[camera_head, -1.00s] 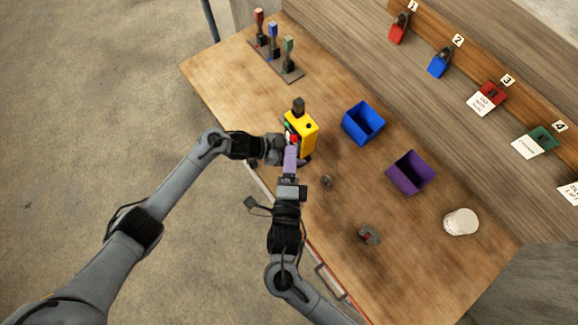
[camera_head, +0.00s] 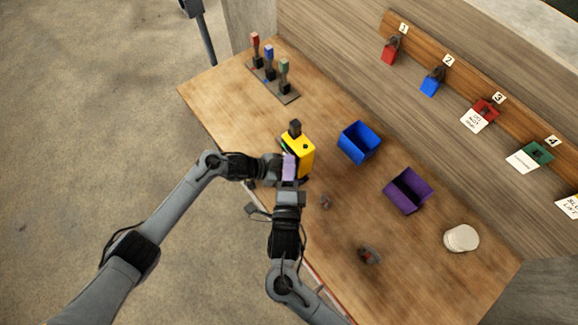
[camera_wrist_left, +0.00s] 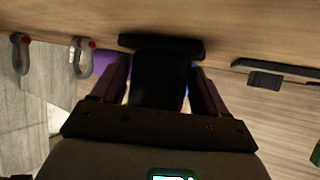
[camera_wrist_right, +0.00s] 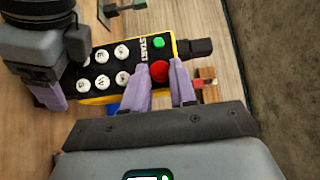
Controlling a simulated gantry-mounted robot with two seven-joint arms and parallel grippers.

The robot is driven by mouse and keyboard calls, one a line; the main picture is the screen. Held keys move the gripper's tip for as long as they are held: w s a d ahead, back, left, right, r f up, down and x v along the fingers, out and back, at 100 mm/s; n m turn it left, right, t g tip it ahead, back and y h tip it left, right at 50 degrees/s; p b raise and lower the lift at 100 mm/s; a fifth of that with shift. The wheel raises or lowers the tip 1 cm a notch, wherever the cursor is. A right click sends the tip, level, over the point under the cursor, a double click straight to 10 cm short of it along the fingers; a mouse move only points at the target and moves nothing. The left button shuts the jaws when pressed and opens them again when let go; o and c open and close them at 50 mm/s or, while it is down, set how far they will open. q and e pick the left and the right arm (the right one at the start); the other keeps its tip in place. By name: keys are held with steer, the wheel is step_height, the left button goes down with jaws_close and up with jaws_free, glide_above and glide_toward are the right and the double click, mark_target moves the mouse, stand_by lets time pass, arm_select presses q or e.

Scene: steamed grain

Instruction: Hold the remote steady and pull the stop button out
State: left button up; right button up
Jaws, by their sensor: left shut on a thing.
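The yellow remote (camera_head: 300,158) has a black face with white buttons, a green START button (camera_wrist_right: 159,43) and a red stop button (camera_wrist_right: 160,71). My left gripper (camera_wrist_right: 65,75) is shut on the remote, at the end away from the stop button. In the left wrist view the remote's dark body (camera_wrist_left: 158,80) fills the space between the fingers. My right gripper (camera_head: 289,158) is at the remote's face. In the right wrist view its lilac fingers stand on either side of the stop button, very close to it; whether they press on it is unclear.
A blue bin (camera_head: 360,142) and a purple bin (camera_head: 407,190) stand right of the remote. A white round container (camera_head: 461,238) and small dark items (camera_head: 369,255) lie nearer the right end. A plate with three coloured-topped switches (camera_head: 274,84) is at the far left. Numbered padlocks hang behind.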

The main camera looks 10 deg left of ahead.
jaws_close()
steer(key=shift+s+a, duration=0.25)
steer(key=o, duration=0.8)
jaws_free()
steer(key=s+d, duration=0.1)
steer(key=s, duration=1.1)
